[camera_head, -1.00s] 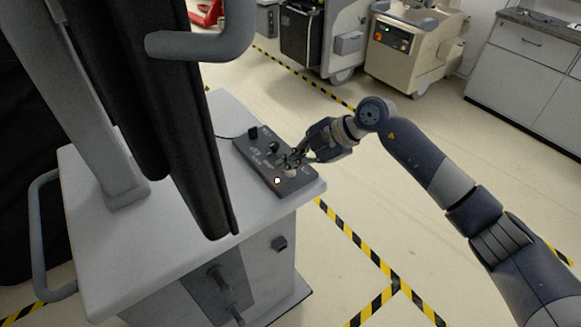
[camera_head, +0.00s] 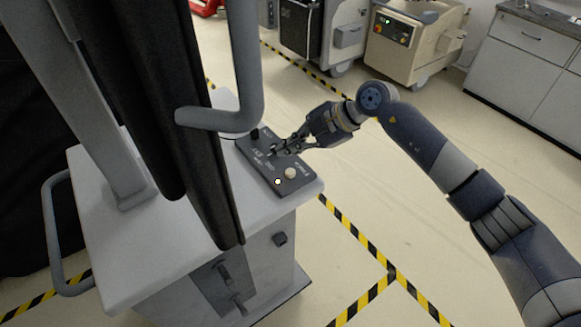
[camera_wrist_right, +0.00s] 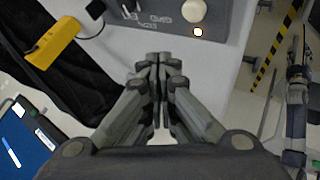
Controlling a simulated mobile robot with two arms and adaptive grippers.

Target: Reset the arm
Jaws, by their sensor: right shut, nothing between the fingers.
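My right gripper (camera_head: 284,148) comes in from the right over the dark control box (camera_head: 269,181) on the grey cart (camera_head: 180,240). Its fingers are shut with nothing between them. In the right wrist view the shut fingertips (camera_wrist_right: 158,58) point at the cart top, just short of the control box (camera_wrist_right: 150,16). A pale round knob (camera_head: 290,173) and a small lit white button (camera_head: 278,181) show on the box; in the wrist view the knob (camera_wrist_right: 194,10) stands beside the lit button (camera_wrist_right: 198,32). My left gripper is not in view.
A dark screen panel with a grey handle (camera_head: 240,70) stands over the cart's left part, close to the gripper. A yellow object (camera_wrist_right: 56,42) shows in the wrist view. Beige machines (camera_head: 405,45) and cabinets (camera_head: 520,65) stand behind. The striped floor is open.

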